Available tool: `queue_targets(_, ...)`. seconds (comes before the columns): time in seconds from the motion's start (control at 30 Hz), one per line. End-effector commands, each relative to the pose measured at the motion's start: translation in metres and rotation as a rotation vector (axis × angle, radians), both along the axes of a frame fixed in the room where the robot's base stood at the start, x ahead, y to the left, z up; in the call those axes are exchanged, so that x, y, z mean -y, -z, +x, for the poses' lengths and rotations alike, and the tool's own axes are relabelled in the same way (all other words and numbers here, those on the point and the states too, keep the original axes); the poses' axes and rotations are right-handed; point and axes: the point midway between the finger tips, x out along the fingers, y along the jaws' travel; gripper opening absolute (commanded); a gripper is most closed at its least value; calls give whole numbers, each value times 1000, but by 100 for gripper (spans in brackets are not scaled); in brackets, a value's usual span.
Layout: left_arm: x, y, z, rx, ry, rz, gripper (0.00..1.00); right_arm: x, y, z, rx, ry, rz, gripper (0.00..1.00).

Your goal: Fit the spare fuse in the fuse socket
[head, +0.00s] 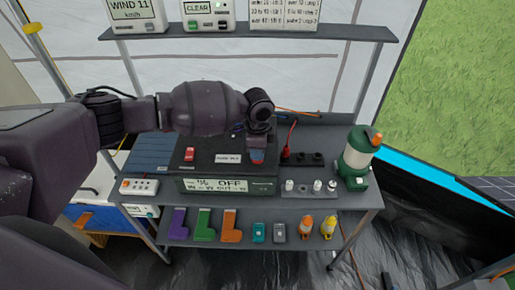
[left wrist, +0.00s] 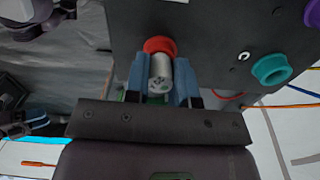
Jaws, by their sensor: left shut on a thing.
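My left gripper (head: 257,157) is at the right end of the black-topped power box (head: 205,165) in the head view. In the left wrist view its two blue fingers (left wrist: 160,88) are shut on a silver cylindrical fuse (left wrist: 160,74). The fuse's far end meets a red ring (left wrist: 159,45) on a dark panel, which looks like the fuse socket. The two appear lined up, but I cannot tell how deep the fuse sits. In the head view the fuse is mostly hidden by the gripper. My right gripper is not in view.
Several small pale cylinders, one here (head: 289,185), stand on the shelf right of the box. A green lantern (head: 357,160) stands at the right end. A red-handled cable (head: 292,135) rises behind.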

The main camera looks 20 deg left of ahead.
Motion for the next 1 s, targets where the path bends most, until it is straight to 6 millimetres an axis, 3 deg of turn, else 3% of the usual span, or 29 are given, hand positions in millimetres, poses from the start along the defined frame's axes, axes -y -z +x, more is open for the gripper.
queue_targets(0.03,0,1,0,0,0,0,1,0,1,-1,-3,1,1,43)
queue_targets(0.07,0,1,0,0,0,0,25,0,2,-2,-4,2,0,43)
queue_targets(0.27,0,1,0,0,0,0,53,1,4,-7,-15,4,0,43)
queue_targets(0.67,0,-9,1,1,-1,0,53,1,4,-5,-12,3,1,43)
queue_targets(1.0,0,-67,1,2,1,-1,53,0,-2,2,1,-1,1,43)
